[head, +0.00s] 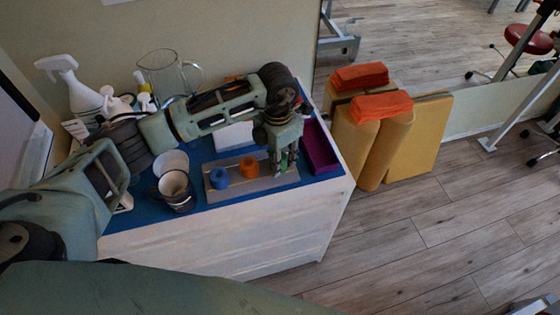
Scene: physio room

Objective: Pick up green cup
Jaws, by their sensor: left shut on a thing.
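The green cup (284,164) is mostly hidden between the fingers of my left gripper (285,161); only a bit of green shows. The gripper points down and is shut on it, over the right end of a grey tray (240,191) on the blue-topped cabinet. I cannot tell whether the cup still touches the tray. A blue cup (219,178) and an orange cup (248,167) stand on the tray to the left of the gripper. My right gripper is not in view.
A purple bin (320,148) stands just right of the gripper. White and dark mugs (174,187), a glass pitcher (166,72) and a spray bottle (80,90) are to the left. Yellow bolsters with orange towels (381,105) stand right of the cabinet.

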